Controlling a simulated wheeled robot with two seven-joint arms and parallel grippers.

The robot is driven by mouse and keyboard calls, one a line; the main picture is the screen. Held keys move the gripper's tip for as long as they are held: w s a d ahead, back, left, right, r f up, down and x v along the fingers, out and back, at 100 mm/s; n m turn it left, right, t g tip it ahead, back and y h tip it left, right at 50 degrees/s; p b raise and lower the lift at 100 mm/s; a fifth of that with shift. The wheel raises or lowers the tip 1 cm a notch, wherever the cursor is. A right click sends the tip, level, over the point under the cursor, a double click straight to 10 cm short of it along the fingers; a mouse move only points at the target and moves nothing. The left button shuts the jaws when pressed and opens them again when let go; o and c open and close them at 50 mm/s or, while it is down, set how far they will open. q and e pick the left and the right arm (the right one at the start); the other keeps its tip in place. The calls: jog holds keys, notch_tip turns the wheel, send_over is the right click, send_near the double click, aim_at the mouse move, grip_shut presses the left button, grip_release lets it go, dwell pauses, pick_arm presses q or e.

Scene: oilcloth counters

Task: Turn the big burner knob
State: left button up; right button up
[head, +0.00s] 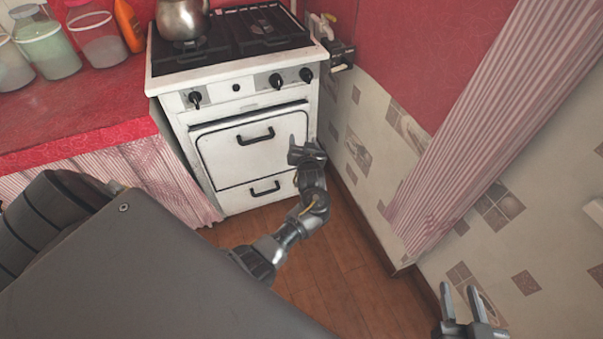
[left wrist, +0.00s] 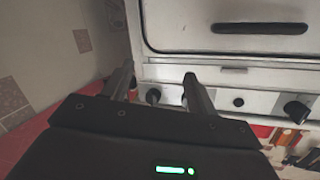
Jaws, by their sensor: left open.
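The white stove's front panel (head: 236,90) carries a row of dark knobs in the head view. The left knob (head: 195,97) stands apart from the two right ones, the inner (head: 276,81) and the outer (head: 306,75). In the upside-down left wrist view the left knob (left wrist: 296,111) looks largest, and the outer right knob (left wrist: 153,95) shows between my fingers. The inner right knob is partly hidden by a finger there. My left gripper (head: 305,150) is open and empty before the oven door's right side, below the panel in the picture. My right gripper (head: 462,298) is open and empty at lower right.
A metal pot (head: 182,19) stands on the hob. The oven door (head: 240,150) has a dark handle (head: 255,137). A red counter (head: 80,110) with jars adjoins on the left. The tiled wall (head: 365,140) is close on the right. Wooden floor (head: 330,260) lies clear before the stove.

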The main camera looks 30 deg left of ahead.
pick_arm(q)
jog(key=s+d+f+m+h+p, duration=0.1)
jog(key=s+d+f+m+h, duration=0.1)
jog(key=f, duration=0.5)
jog(key=s+d+f+m+g+h+p, duration=0.1)
jog(key=s+d+f+m+h+p, duration=0.1)
jog(key=s+f, duration=0.3)
notch_tip(320, 180, down, 3)
jog(key=shift+s+r, duration=0.2)
jog(key=shift+d, duration=0.1)
dwell(0.7)
